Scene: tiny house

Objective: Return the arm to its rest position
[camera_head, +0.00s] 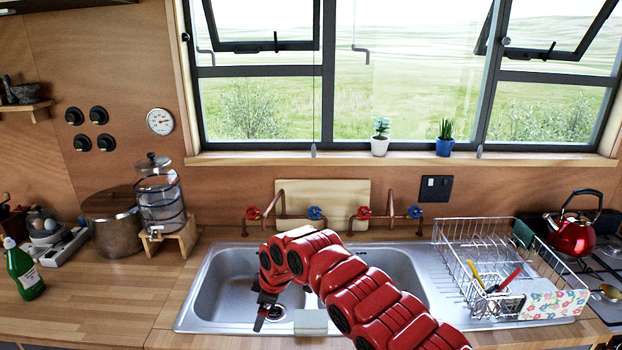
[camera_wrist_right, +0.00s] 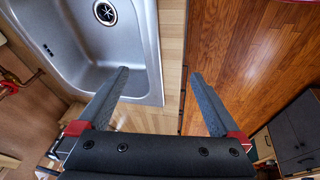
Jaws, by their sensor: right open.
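My right arm (camera_head: 358,292), red with black joints, comes in from the lower right in the head view and bends over the double sink. My right gripper (camera_head: 266,312) hangs over the left basin's front part, pointing down. In the right wrist view my right gripper (camera_wrist_right: 161,78) is open, its two dark fingers wide apart with nothing between them. Beneath it lie the sink's corner and the wooden counter edge. My left gripper is not in view.
A grey-green block (camera_head: 311,322) sits at the sink's front, close to the gripper. A wire dish rack (camera_head: 470,262) stands right of the sink. A green bottle (camera_head: 24,272) and a metal pot (camera_head: 112,225) stand left. The counter (camera_head: 110,295) left of the sink is clear.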

